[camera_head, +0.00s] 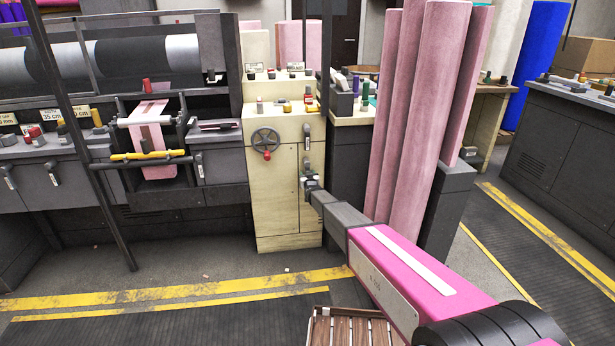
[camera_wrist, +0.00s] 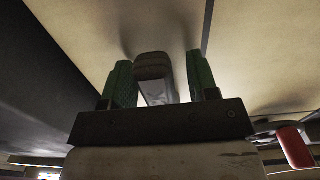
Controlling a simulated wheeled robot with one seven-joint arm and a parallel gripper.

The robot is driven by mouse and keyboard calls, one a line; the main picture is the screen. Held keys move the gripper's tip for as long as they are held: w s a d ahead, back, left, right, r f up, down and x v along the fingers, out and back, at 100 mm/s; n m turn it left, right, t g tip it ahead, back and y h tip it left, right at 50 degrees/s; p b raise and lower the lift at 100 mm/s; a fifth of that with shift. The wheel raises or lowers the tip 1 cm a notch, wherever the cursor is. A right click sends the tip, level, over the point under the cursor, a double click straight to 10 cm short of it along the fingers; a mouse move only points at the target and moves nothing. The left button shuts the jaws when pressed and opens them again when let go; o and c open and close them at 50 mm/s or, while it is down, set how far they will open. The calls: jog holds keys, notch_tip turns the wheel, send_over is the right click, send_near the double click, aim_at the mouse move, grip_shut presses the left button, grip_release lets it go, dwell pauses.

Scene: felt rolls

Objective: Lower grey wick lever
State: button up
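A grey lever (camera_head: 306,132) stands upright on the front of the cream cabinet (camera_head: 276,212) in the head view. My gripper (camera_head: 308,176) is close to the cabinet front, just below that lever's visible part. In the wrist view a grey lever end (camera_wrist: 153,68) lies between the two green fingers of my gripper (camera_wrist: 162,84). The left finger is very near or touching it. A gap shows between it and the right finger, so the gripper is open around it. The lever's lower part is hidden by the gripper body.
A handwheel with a red knob (camera_head: 267,154) sits left of my gripper; its red knob also shows in the wrist view (camera_wrist: 295,147). Tall pink felt rolls (camera_head: 424,110) stand close on the right. A wooden slatted crate (camera_head: 350,328) is on the floor in front.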

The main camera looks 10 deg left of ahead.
jog(key=shift+s, duration=0.1)
jog(key=v, duration=1)
jog(key=shift+s, duration=0.3)
jog(key=shift+d+r, duration=0.1)
jog(key=s+d+f+m+g+h, duration=0.1)
jog(key=s+d+m+g+h, duration=0.15)
jog(key=s+d+g, duration=1.1)
jog(key=s+d+r+g, duration=0.1)
jog(key=s+d, duration=0.5)
jog(key=s, duration=0.3)
jog(key=s+d+r+m+g+h, duration=0.1)
jog(key=s+d, duration=0.5)
jog(key=s, duration=0.4)
jog(key=s+d+r+g+h, duration=0.1)
jog(key=s+d+g, duration=0.1)
jog(key=s+d, duration=0.4)
jog(key=s, duration=0.3)
jog(key=shift+s, duration=0.4)
jog(key=shift+r+h, duration=0.15)
jog(key=shift+h, duration=0.1)
